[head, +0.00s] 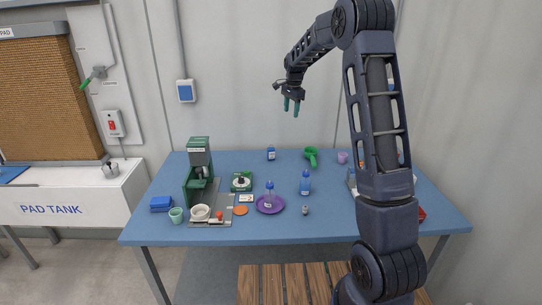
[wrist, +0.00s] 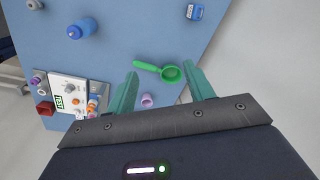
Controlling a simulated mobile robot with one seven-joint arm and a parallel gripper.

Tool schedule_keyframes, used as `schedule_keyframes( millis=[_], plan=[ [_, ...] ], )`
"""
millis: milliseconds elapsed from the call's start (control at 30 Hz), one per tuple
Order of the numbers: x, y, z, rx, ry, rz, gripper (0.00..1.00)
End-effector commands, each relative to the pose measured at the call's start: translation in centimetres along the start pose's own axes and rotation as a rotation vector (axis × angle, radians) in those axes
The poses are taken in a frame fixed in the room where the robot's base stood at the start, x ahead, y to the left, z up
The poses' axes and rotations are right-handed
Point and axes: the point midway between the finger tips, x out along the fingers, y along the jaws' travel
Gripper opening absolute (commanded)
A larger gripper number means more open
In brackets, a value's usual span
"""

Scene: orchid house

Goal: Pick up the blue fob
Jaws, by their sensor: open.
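No thing in these frames is clearly a blue fob. A small blue item with a white label (head: 271,154) stands near the back edge of the blue table; a similar labelled blue item (wrist: 194,11) shows at the top of the wrist view. I cannot tell if it is the fob. A stack of blue blocks or cloths (head: 161,204) lies at the table's left edge. My gripper (head: 291,107) is open and empty, high above the back of the table. In the wrist view its teal fingers (wrist: 161,72) are spread, with a green scoop seen between them.
The table (head: 340,228) also holds a green machine (head: 198,158), a purple plate (head: 281,206) with a bottle, a blue bottle (head: 305,183), the green scoop (head: 311,156) and a lilac cup (head: 342,157). My arm hides part of the right side. A wall stands behind.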

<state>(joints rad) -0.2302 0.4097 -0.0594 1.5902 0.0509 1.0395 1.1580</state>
Motion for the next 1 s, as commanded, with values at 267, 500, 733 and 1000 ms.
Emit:
schedule_keyframes(
  millis=[267,500,733,1000],
  plan=[
    [8.0,-6.4,0.3,0.145,-0.009,0.049,0.53],
    [15.0,-10.6,1.0,0.264,-0.007,0.086,0.53],
    [18.7,-12.5,1.6,0.329,-0.003,0.103,0.53],
    [20.7,-12.5,1.7,0.338,-0.003,0.108,0.53]
  ],
)
